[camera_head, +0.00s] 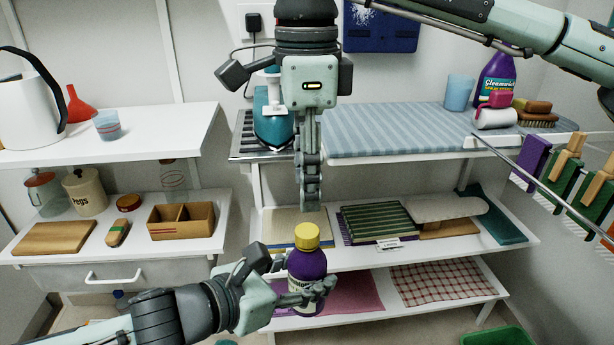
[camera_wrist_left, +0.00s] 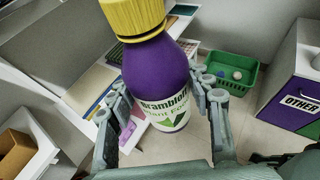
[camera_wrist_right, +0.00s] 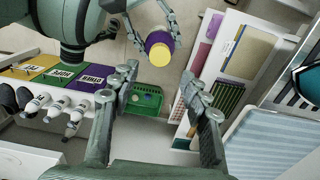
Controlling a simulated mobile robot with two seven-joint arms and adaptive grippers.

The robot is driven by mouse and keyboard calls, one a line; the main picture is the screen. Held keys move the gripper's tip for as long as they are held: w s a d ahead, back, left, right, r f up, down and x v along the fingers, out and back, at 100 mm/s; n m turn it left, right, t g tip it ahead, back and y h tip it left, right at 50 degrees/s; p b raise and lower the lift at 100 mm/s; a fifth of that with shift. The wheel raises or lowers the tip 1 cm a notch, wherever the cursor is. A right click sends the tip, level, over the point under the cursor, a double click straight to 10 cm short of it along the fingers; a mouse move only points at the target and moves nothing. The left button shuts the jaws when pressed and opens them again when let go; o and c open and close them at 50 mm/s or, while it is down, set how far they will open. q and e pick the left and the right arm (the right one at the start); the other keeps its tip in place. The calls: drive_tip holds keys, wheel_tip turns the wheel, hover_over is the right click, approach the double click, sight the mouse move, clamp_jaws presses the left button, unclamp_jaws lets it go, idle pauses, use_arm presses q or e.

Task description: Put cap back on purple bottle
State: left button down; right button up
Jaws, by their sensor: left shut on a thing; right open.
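The purple bottle (camera_head: 305,268) has a white label and stands upright in my left gripper (camera_head: 300,292). Its yellow cap (camera_head: 307,236) sits on the bottle's neck; I cannot tell how tightly. In the left wrist view the fingers close around the bottle's body (camera_wrist_left: 155,80) below the cap (camera_wrist_left: 133,16). My right gripper (camera_head: 311,200) points down above the cap, apart from it. In the right wrist view its fingers are spread and empty (camera_wrist_right: 160,95), with the yellow cap (camera_wrist_right: 160,54) seen beyond them. The cap's underside is hidden.
An ironing board (camera_head: 400,130) lies above. A wooden box (camera_head: 181,221) stands on the left shelf. A green crate (camera_wrist_left: 231,70) sits on the floor.

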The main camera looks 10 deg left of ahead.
sight(307, 230)
drive_tip(key=shift+f, duration=4)
drive_tip(key=shift+c, duration=0.2)
clamp_jaws()
drive_tip(key=shift+o, duration=1)
unclamp_jaws()
wheel_tip(307, 230, up, 12)
